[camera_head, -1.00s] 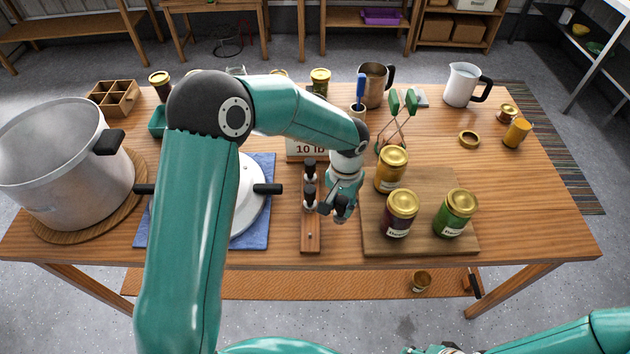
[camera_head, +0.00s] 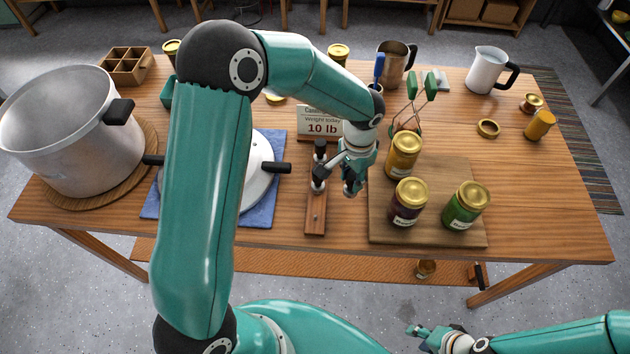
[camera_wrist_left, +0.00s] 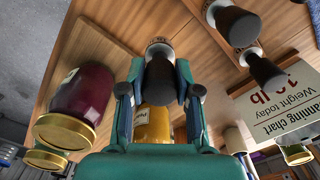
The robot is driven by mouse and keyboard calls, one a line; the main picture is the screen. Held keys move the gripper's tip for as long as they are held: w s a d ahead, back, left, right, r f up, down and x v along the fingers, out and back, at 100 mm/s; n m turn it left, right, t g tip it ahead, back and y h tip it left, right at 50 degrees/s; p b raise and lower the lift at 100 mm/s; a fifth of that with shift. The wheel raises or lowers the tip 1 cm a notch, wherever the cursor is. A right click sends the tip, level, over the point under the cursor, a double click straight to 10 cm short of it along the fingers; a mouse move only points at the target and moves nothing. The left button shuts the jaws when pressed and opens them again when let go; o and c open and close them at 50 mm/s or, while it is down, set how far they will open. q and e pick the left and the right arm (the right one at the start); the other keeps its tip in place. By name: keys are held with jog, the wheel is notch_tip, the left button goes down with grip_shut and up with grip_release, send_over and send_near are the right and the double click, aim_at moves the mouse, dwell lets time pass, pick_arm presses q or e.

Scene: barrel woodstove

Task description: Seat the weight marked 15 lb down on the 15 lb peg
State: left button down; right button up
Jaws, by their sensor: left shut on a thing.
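My left gripper (camera_head: 352,188) is shut on a small weight between the weight rack and the cutting board. In the left wrist view the held weight (camera_wrist_left: 160,82) has a dark knob and a silver end with lettering too small to read. The fingers (camera_wrist_left: 160,100) close on its knob from both sides. The wooden rack (camera_head: 315,222) stands just left of the gripper; two dark-knobbed weights (camera_head: 319,150) stand on it, also seen in the left wrist view (camera_wrist_left: 265,70). The rack's near end is bare except for a small peg or dot. My right gripper (camera_head: 430,335) is low, in front of the table; its jaws are unclear.
A cutting board (camera_head: 390,232) with several jars (camera_head: 408,202) lies right of the gripper. A sign (camera_head: 322,125) reading 10 lb stands behind the rack. A lid (camera_head: 255,175) on a blue cloth and a large pot (camera_head: 70,130) are at left. The table's front strip is clear.

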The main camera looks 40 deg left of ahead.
pick_arm(q)
jog(key=s+a+r+m, duration=0.1)
jog(key=s+m, duration=0.2)
jog(key=m, duration=0.5)
jog(key=s+a+r+m+p, duration=0.1)
jog(key=s+r+m, duration=0.1)
jog(key=m, duration=0.7)
jog(key=s+a+r+m+p, duration=0.1)
jog(key=s+m, duration=0.3)
jog(key=m, duration=0.5)
jog(key=shift+s+a+r, duration=0.2)
jog(key=shift+a+r, duration=0.2)
jog(key=shift+f+b, duration=2.7)
jog(key=shift+f, duration=0.1)
jog(key=shift+r, duration=0.25)
jog(key=shift+f, duration=0.3)
jog(key=shift+p, duration=0.45)
jog(key=shift+f+b, duration=1)
jog(key=shift+f, duration=0.25)
